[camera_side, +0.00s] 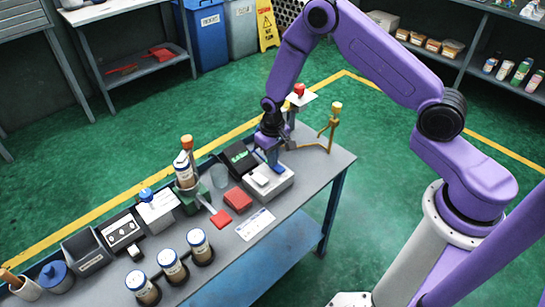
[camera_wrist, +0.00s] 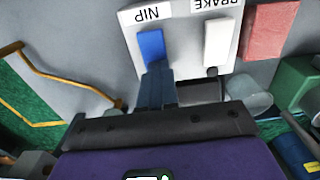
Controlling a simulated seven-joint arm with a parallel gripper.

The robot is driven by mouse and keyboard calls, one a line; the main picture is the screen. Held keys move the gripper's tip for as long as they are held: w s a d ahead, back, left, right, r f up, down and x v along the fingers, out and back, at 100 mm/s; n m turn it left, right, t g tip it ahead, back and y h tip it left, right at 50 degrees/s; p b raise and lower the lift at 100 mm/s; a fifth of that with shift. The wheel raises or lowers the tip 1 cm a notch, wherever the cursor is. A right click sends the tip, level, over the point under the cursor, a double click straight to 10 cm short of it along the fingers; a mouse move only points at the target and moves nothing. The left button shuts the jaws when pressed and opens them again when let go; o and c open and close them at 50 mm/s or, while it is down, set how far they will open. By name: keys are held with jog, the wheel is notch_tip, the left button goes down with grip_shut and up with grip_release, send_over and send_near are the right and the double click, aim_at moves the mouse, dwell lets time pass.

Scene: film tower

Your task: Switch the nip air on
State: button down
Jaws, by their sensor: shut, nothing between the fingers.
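The switch box (camera_side: 262,191) is a pale box on the bench's right part; it also shows upside down in the wrist view (camera_wrist: 185,50), with the labels NIP and BRAKE. Under NIP is a blue rocker (camera_wrist: 151,46); under BRAKE is a white rocker (camera_wrist: 217,43). My gripper (camera_wrist: 157,72) is shut and empty, its fingertips at the near end of the blue rocker. I cannot tell whether they touch it or which way the rocker is tipped. In the side view my gripper (camera_side: 272,158) points down over the box's far side.
A red block (camera_side: 237,198) and a clear cup (camera_side: 219,176) stand left of the box. A green-screen device (camera_side: 239,157) is behind it, and a brass stand (camera_side: 334,125) rises to the right. Several labelled jars (camera_side: 200,245) stand further left. A printed card (camera_side: 255,224) lies in front.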

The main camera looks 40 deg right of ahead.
aim_at(280, 170)
jog(key=shift+f, duration=0.2)
dwell(0.5)
jog(key=shift+s, duration=0.15)
jog(key=shift+s+r, duration=0.3)
jog(key=shift+s, duration=0.3)
notch_tip(280, 170, up, 14)
jog(key=s, duration=0.2)
dwell(0.5)
jog(key=shift+s, duration=0.1)
